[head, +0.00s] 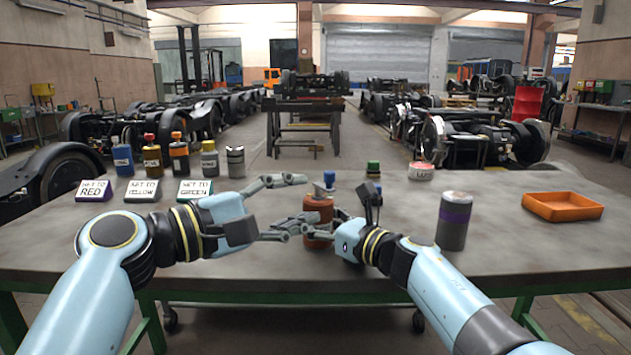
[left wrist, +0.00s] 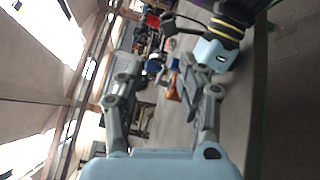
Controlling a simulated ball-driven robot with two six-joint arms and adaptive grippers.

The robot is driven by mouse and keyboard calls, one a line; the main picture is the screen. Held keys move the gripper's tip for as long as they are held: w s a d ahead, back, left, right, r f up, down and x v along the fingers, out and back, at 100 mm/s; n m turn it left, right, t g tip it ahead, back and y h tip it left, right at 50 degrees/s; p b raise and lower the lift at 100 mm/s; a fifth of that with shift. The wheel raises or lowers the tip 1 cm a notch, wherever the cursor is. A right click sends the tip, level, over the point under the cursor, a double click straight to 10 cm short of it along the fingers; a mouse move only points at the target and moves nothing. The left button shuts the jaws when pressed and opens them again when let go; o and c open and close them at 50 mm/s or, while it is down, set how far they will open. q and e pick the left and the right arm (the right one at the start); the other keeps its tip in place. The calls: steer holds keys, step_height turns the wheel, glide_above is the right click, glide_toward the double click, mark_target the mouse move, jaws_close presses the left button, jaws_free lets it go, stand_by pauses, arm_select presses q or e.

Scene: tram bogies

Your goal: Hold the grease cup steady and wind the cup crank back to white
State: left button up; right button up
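The orange-brown grease cup (head: 318,207) stands at the middle of the table, with a grey and blue top (head: 324,185). The crank and its colour marks are too small to tell. My left gripper (head: 300,202) is open at the cup's left, one finger above the other, the lower one overlapping the cup in the picture. In the left wrist view, the cup (left wrist: 174,86) shows between the spread left fingers (left wrist: 163,82), with my right gripper beyond.
Three cards marked RED (head: 93,190), YELLOW (head: 142,191) and GREEN (head: 195,190) stand at left, before several bottles (head: 152,157). A purple-banded canister (head: 454,221), a LUG-marked tin (head: 421,172) and an orange tray (head: 563,207) are at right. Small blue and green-topped items (head: 373,170) stand behind the cup.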

arm_select(q)
step_height(320, 180, down, 2)
steer(key=f+n+g, duration=0.1)
steer(key=n+g, duration=0.1)
steer(key=n, duration=0.3)
steer(key=n+g+h, duration=0.2)
steer(key=n, duration=0.5)
glide_toward(328, 171)
steer(key=shift+m, duration=0.3)
steer(key=x, duration=1)
steer(key=shift+s+f, duration=0.1)
steer(key=shift+f, duration=0.25)
steer(key=shift+c, duration=0.4)
jaws_close()
